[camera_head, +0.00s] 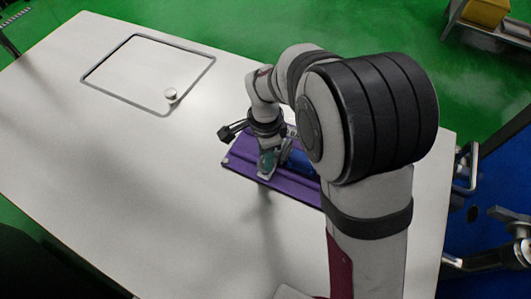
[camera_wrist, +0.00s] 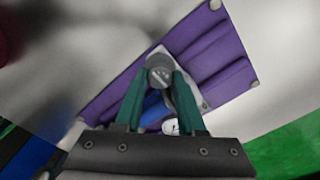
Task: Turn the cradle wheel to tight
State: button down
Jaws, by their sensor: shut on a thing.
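The cradle sits on a purple ribbed base (camera_wrist: 215,55), which also shows on the table in the head view (camera_head: 295,191). A round grey wheel (camera_wrist: 159,70) with a pale mark on its face is at the upper middle of the wrist view. My gripper (camera_wrist: 161,78) has its two green fingers shut on the wheel, one on each side. In the head view my gripper (camera_head: 268,163) points down over the left part of the base, and the wheel cannot be made out. A blue part (camera_wrist: 154,107) of the cradle shows between the fingers. The wheel's setting cannot be read.
The white table (camera_head: 130,170) is mostly clear to the left. A framed panel (camera_head: 140,72) with a round knob (camera_head: 170,94) lies at its back left. A small white round thing (camera_wrist: 170,127) shows between my fingers. A yellow bin (camera_head: 487,12) stands beyond the table.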

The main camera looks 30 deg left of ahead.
dwell(0.4)
jog(key=c, duration=0.5)
grip_release()
jog(key=shift+r, duration=0.15)
notch_tip(320, 180, up, 16)
jog(key=shift+f, duration=0.2)
